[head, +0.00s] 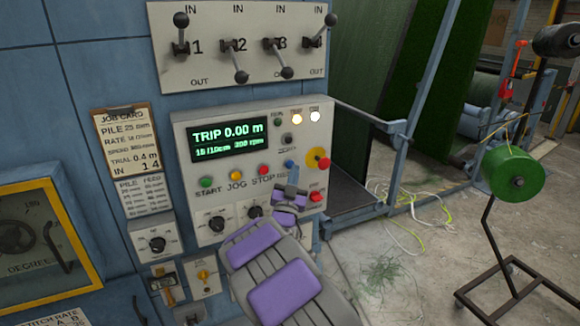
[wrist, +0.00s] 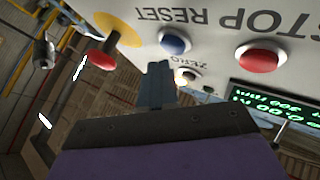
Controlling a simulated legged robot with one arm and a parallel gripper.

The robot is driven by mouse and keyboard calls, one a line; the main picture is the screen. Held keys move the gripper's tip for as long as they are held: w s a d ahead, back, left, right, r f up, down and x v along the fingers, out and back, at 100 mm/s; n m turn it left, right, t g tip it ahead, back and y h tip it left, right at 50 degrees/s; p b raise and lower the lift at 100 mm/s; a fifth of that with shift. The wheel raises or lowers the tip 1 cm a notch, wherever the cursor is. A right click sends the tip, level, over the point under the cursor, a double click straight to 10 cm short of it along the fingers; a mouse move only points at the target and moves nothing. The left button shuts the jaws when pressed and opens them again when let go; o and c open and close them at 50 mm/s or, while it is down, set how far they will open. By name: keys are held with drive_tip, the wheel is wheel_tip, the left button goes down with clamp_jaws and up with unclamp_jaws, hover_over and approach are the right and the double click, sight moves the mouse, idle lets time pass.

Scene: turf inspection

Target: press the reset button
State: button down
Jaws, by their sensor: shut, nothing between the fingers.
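The blue reset button (head: 289,163) is on the sloping control panel, right of the red stop button (head: 263,170). In the wrist view the reset button (wrist: 174,43) shows whole beside the upside-down RESET lettering. My gripper (head: 291,178) is in front of the panel, just below the button in the head view, and partly covers its label. In the wrist view the shut, empty fingers (wrist: 157,68) point towards the panel, their tips a little below the button in the picture. A small gap seems to show between tips and button; contact is not clear.
A red mushroom button on a yellow plate (head: 319,158) is close on the right. A small dark ZERO button (head: 288,141) sits above. Levers (head: 240,76) stick out above.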

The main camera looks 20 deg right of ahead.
drive_tip(key=shift+w, duration=0.15)
drive_tip(key=shift+w+r, duration=0.1)
drive_tip(key=shift+w, duration=0.15)
drive_tip(key=shift+w, duration=0.5)
idle(0.8)
drive_tip(key=shift+s, duration=0.15)
drive_tip(key=shift+s+b, duration=0.65)
drive_tip(key=shift+s, duration=0.15)
drive_tip(key=shift+s, duration=0.1)
drive_tip(key=s+b, duration=0.2)
drive_tip(key=s, duration=0.2)
drive_tip(key=shift+s+d+b, duration=0.15)
drive_tip(key=shift+s+b, duration=0.15)
drive_tip(key=shift+s, duration=0.1)
